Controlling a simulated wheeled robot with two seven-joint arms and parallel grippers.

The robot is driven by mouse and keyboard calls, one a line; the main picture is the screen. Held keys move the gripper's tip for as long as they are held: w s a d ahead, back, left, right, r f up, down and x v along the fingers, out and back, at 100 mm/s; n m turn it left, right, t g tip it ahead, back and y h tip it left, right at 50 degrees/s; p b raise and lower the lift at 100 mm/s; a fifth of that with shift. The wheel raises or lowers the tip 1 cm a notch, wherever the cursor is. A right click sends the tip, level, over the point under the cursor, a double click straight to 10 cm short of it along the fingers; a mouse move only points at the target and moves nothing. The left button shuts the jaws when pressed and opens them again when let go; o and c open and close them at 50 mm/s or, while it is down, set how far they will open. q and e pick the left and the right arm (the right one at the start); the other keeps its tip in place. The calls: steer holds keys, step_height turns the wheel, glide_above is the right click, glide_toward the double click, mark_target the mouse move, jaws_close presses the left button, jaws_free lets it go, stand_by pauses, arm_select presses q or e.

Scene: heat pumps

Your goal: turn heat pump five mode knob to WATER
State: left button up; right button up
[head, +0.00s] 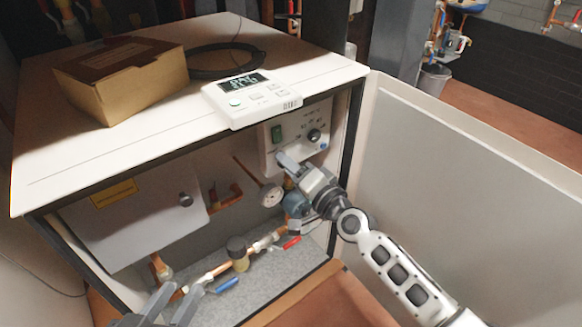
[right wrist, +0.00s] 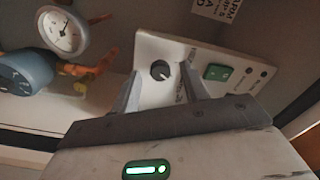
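The black mode knob (head: 314,135) is on a white control panel (head: 268,160) inside the open heat pump, right of a green switch (head: 276,133). My right gripper (head: 289,163) is just in front of the panel's lower part, below and left of the knob in the head view. In the right wrist view the knob (right wrist: 160,70) shows beyond the gap between the two spread fingers (right wrist: 160,95), which are open and hold nothing. The knob's setting is too small to read. My left gripper (head: 166,306) is open and empty at the bottom left edge.
A white thermostat (head: 250,98), a cardboard box (head: 120,78) and a black cable coil lie on the cabinet top. A gauge (head: 271,194), copper pipes and valves are below the panel. The open door (head: 465,190) stands right of my right arm.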

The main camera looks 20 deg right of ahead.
arm_select(q)
steer(key=shift+s, duration=0.1)
arm_select(e)
steer(key=v, duration=1.6)
steer(key=shift+r, duration=0.1)
